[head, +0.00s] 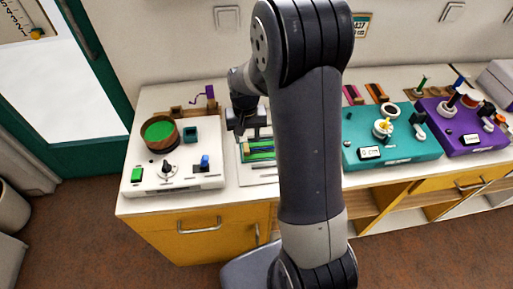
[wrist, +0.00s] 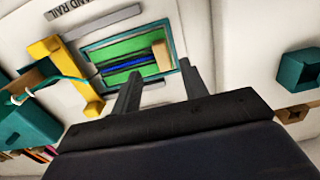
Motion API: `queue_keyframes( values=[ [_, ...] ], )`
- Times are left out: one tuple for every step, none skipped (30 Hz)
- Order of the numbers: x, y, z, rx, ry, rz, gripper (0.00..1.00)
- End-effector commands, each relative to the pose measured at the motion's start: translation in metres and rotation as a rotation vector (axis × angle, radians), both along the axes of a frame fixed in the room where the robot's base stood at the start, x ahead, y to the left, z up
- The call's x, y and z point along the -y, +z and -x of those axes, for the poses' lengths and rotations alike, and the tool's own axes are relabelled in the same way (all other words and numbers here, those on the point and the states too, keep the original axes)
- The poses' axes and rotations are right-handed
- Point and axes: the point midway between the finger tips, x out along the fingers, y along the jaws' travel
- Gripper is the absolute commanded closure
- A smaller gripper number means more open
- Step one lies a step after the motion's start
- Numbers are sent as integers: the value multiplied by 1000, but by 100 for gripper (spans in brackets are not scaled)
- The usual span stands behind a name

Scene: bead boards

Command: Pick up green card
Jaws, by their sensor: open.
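A flat green rectangle (wrist: 112,52), which looks like the green card, lies in a teal frame on a white board in the wrist view. Dark and blue bars cross it, and a tan block (wrist: 162,56) sits at its right end. The green rectangle (head: 262,155) is partly hidden by my arm in the head view. My gripper (wrist: 158,70) is open, with its fingertips over the near side of the frame; I cannot tell its height above it. My gripper (head: 250,135) is also above this board in the head view. Another small green piece (head: 137,174) is on the left white board.
A yellow bar (wrist: 66,75) and a teal block with a cord (wrist: 28,118) are left of the frame. A teal box (wrist: 300,66) is at right. The left board holds a green-topped round bowl (head: 160,133). Teal (head: 365,144) and purple (head: 462,140) boards stand right.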

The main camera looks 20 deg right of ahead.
Motion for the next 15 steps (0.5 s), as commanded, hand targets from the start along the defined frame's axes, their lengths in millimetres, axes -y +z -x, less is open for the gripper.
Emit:
queue_keyframes(
  values=[
    [-2, -7, 2, -7, 1, 0, 58],
    [-3, -12, 1, -6, 1, 0, 58],
    [-5, -18, 2, -7, 1, 0, 58],
    [-6, -21, 2, -6, 1, 0, 58],
    [-6, -26, 2, -6, 1, 0, 58],
    [-5, -31, 1, -5, 0, 0, 58],
    [-5, -34, 1, -4, 0, 0, 58],
    [-5, -36, 1, -4, 0, 0, 58],
    [-5, -39, 1, -3, 0, 0, 58],
    [-5, -40, 1, -2, 0, 1, 58],
    [-5, -41, 0, -1, 0, 1, 58],
    [-5, -42, 0, -1, 0, 1, 58],
    [-5, -42, 0, 0, 0, 1, 58],
    [-5, -42, 0, 0, 0, 1, 58],
    [-5, -42, 0, 0, 0, 1, 58]
  ],
)
